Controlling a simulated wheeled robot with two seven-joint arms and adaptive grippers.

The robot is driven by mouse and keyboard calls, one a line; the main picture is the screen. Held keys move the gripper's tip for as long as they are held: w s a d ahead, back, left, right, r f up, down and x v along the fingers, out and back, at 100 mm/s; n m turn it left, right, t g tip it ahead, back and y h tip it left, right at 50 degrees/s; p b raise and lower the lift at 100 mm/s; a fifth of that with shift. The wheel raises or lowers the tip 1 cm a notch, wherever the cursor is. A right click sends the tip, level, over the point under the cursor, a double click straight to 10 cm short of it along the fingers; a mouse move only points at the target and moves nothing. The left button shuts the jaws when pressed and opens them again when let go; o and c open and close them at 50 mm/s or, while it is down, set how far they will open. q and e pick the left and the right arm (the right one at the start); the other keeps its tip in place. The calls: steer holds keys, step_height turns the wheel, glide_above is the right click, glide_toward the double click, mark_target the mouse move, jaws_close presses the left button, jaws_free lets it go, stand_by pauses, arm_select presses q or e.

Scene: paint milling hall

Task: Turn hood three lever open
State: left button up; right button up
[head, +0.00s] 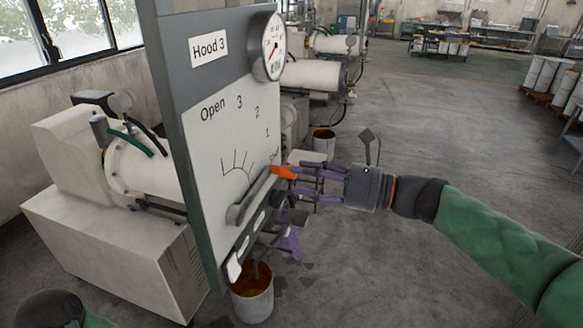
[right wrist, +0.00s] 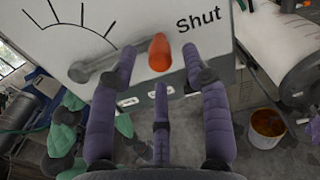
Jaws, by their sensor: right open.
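The hood three panel (head: 222,128) stands upright, marked "Hood 3", with a scale running from "Open" through 3, 2 and 1. Its grey lever (head: 247,200) has an orange tip (head: 285,172) pointing to the right, at the end away from "Open". In the right wrist view the orange tip (right wrist: 159,52) lies beside the word "Shut". My right gripper (head: 294,180) is open at the panel's right edge. Its purple fingers (right wrist: 158,62) stand on either side of the orange tip; contact cannot be told. My left gripper is out of view.
A round gauge (head: 269,46) sits at the panel's top right. A cream mill (head: 120,210) stands behind the panel. A bucket (head: 252,292) stands on the floor below it. The floor to the right is open, with drums (head: 548,78) farther back.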

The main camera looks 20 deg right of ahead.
mark_target(291, 178)
steer(key=shift+x, duration=1.7)
jaws_close()
